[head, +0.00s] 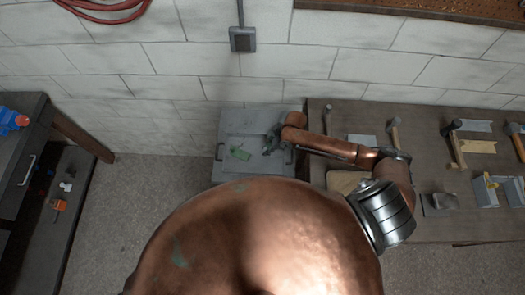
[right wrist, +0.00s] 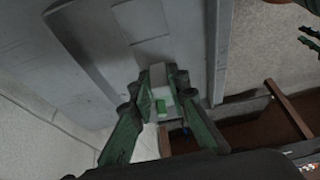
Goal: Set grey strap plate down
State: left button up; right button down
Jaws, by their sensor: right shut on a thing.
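My right gripper (head: 270,146) is over the grey cabinet top (head: 230,174), its arm reaching in from the right. In the right wrist view its green fingers (right wrist: 160,98) are shut on a light grey piece, the grey strap plate (right wrist: 157,76). A grey surface lies behind the plate in that view; I cannot tell whether they touch. In the head view the plate is too small to make out. A small green shape (head: 240,153) shows left of the gripper. Dark green fingers, apparently my left gripper (right wrist: 310,37), show at the right wrist view's right edge; their opening is unclear.
A brown bench (head: 440,222) with hammers and grey metal parts stands right of the cabinet. A dark shelf unit (head: 45,150) stands at the left, with bare floor (head: 150,195) between. A white block wall (head: 180,60) closes off the back.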

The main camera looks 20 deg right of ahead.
jog(key=f, duration=0.1)
jog(key=w+a+f, duration=0.1)
jog(key=w+f, duration=0.1)
jog(key=shift+w+a, duration=0.15)
jog(key=shift+a, duration=0.1)
jog(key=shift+f, duration=1.55)
jog(key=shift+f, duration=0.1)
jog(key=c, duration=1.8)
grip_release()
jog(key=shift+c, duration=0.2)
jog(key=v, duration=1.2)
